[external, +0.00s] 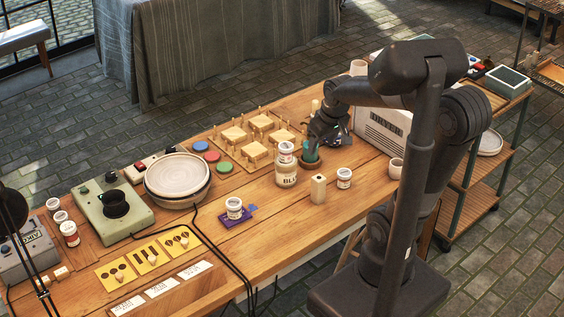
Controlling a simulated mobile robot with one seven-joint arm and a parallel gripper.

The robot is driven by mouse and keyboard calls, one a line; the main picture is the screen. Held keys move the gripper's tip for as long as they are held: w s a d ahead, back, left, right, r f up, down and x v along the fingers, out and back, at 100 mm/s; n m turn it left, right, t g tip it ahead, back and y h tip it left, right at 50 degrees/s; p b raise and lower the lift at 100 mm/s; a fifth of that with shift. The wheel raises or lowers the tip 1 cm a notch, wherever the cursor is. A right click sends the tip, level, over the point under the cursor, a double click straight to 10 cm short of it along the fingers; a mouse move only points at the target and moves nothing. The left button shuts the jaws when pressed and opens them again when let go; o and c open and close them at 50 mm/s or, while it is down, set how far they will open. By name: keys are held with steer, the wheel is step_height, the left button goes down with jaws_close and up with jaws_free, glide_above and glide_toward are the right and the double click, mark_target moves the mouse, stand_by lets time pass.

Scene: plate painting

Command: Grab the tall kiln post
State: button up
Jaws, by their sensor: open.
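A cream, upright, square-sided block with a small dark hole near its top, which looks like the tall kiln post (318,189), stands on the wooden table near its front edge. It is between the large BLU-labelled jar and a small white jar. My gripper (320,142) is open, behind and above this post, and apart from it. The gripper is dark and small in the view, and its fingertips are partly lost against a dark green pot (311,158). I cannot tell whether it touches that pot. Another pale upright piece (316,106) shows behind the gripper.
The BLU jar (286,172) with a small jar on top stands left of the post. A small white jar (344,178) stands right of it. The DRYER box (381,128) and a cup (396,168) are farther right. Bare table lies in front.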

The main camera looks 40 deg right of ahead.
mark_target(320, 178)
steer(key=w+d+f+g, duration=0.1)
steer(key=w+d+f, duration=0.1)
steer(key=f, duration=0.2)
steer(key=w+d+f+g, duration=0.1)
steer(key=w+d+f, duration=0.1)
steer(key=f, duration=0.3)
steer(key=w+d+f+g, duration=0.1)
steer(key=w+d+f, duration=0.1)
steer(key=f, duration=0.3)
steer(key=shift+w+d, duration=0.15)
steer(key=shift+w, duration=0.25)
step_height(320, 178, down, 6)
steer(key=shift+r, duration=0.15)
steer(key=shift+f, duration=2.75)
steer(key=c, duration=1.2)
